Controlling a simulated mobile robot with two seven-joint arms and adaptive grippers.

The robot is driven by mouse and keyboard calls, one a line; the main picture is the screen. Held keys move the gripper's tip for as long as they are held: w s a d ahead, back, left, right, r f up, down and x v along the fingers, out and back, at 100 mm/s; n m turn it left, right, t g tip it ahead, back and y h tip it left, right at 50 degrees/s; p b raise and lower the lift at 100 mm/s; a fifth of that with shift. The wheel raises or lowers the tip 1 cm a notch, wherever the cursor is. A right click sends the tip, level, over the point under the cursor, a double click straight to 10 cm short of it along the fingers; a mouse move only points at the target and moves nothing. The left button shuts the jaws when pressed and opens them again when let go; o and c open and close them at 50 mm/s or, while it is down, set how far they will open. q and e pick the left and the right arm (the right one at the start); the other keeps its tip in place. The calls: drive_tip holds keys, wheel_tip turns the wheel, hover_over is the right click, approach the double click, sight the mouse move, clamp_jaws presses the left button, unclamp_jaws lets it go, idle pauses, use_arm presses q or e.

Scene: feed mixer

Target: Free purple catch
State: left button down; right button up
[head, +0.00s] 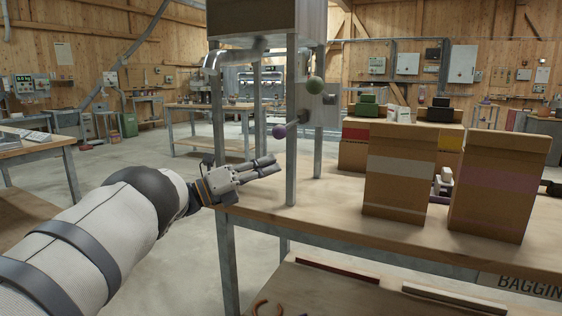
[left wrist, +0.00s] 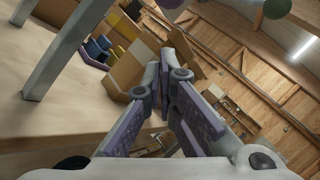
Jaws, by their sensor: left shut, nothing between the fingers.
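The purple catch is a rod with a purple ball knob (head: 279,132) at its end, sticking out toward the left from the metal frame under the hopper. A purple ball also shows at the top edge of the left wrist view (left wrist: 172,3). My left gripper (head: 270,164) is shut and empty, below and slightly left of the purple knob in the head view, apart from it in the picture. Its closed fingers (left wrist: 165,62) also fill the middle of the left wrist view.
A green ball knob (head: 314,86) sits higher on the frame. A metal leg (head: 292,170) stands right of my gripper. Two paper bags (head: 400,180) (head: 500,190) stand on the workbench (head: 330,208). Open floor lies to the left of the bench.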

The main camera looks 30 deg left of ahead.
use_arm(q)
drive_tip(key=s+a, duration=0.1)
drive_tip(key=a, duration=0.1)
drive_tip(key=s+a+f, duration=0.1)
drive_tip(key=s+a, duration=0.1)
drive_tip(key=shift+a+f, duration=0.1)
use_arm(e)
drive_tip(key=shift+a+f, duration=0.1)
